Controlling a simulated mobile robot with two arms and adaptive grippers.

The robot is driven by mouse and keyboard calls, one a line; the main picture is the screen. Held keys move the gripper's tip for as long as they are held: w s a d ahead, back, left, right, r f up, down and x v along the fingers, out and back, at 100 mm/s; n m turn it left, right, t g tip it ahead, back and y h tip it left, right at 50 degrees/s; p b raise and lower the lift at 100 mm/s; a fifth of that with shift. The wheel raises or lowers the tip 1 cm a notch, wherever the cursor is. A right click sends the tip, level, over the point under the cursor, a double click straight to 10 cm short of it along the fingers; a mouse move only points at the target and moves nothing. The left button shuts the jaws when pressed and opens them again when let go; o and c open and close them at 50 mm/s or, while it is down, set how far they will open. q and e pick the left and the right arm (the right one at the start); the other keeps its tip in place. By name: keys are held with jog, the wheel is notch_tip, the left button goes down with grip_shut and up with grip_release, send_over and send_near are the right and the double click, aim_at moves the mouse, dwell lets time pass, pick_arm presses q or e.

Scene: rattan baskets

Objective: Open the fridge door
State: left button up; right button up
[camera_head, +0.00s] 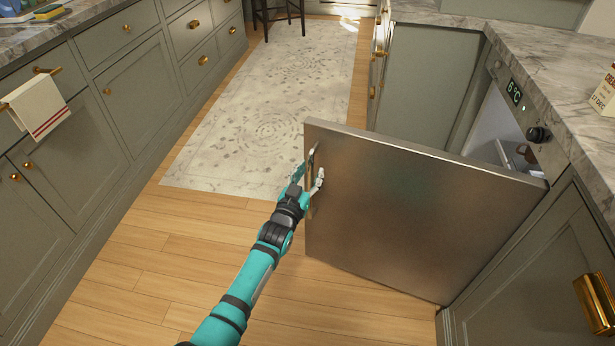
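The fridge door (400,210) is a brushed-metal panel, swung well out from the counter on the right. Its hinge side is at the right, by the cabinet. Its thin handle (311,160) is near the free left edge. My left gripper (310,178) is at this handle, its two fingers apart, one on each side of it. I cannot tell whether the fingers touch the handle. Part of the lit fridge interior (497,125) shows behind the door's top edge. My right gripper is not in view.
A marble counter (560,85) with a knob and temperature display (515,92) is above the fridge. Grey cabinets (135,90) line the left side. A patterned rug (275,110) lies on the wooden floor beyond the door. The floor left of the door is clear.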

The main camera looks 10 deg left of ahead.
pick_arm(q)
jog(key=v, duration=1.1)
jog(key=shift+s, duration=0.35)
jog(key=shift+a+f, duration=0.1)
